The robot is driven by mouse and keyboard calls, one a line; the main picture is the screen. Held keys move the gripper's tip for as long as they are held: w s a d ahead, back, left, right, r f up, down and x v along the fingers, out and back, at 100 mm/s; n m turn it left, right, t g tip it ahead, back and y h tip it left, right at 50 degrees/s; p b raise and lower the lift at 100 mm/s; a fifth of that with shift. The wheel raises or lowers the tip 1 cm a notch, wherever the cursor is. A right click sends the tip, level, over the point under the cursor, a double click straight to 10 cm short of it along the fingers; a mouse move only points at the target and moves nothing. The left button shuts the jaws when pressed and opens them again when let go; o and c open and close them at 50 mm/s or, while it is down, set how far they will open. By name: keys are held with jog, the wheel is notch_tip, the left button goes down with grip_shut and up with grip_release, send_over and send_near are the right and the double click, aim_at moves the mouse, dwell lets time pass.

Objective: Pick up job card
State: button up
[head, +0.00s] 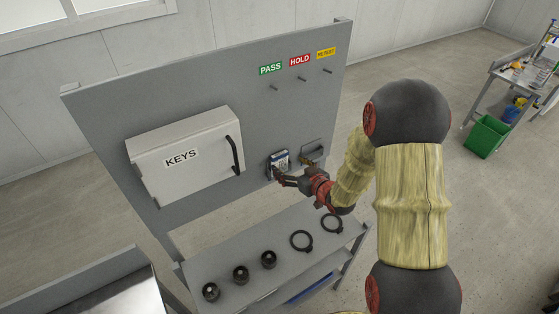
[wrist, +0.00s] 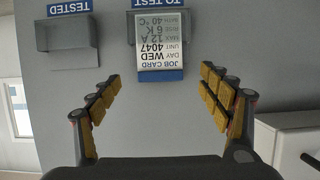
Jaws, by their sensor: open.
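The job card (wrist: 158,50) is white with a blue band and stands in the holder labelled TO TEST (wrist: 176,3) on the grey board. The wrist view shows it upside down, reading JOB CARD, DAY WED, UNIT 4047. In the head view the card (head: 279,161) is left of my arm, partly hidden by its holder. My gripper (head: 284,178) is at the board, close to the card. In the wrist view my gripper (wrist: 160,78) is open and empty, its fingers spread to either side of the card and apart from it.
A holder labelled TESTED (wrist: 68,37) is beside it and looks empty. A KEYS cabinet (head: 186,157) hangs on the board (head: 110,110). PASS, HOLD and RETEST labels sit above pegs. Below, a shelf (head: 225,258) bears black rings and round black parts.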

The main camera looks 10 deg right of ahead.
aim_at(280, 159)
jog(key=shift+p+x, duration=0.45)
jog(key=shift+x, duration=2.2)
jog(key=shift+f, duration=0.1)
jog(key=shift+c, duration=0.9)
jog(key=c, duration=1)
jog(key=shift+o, duration=0.2)
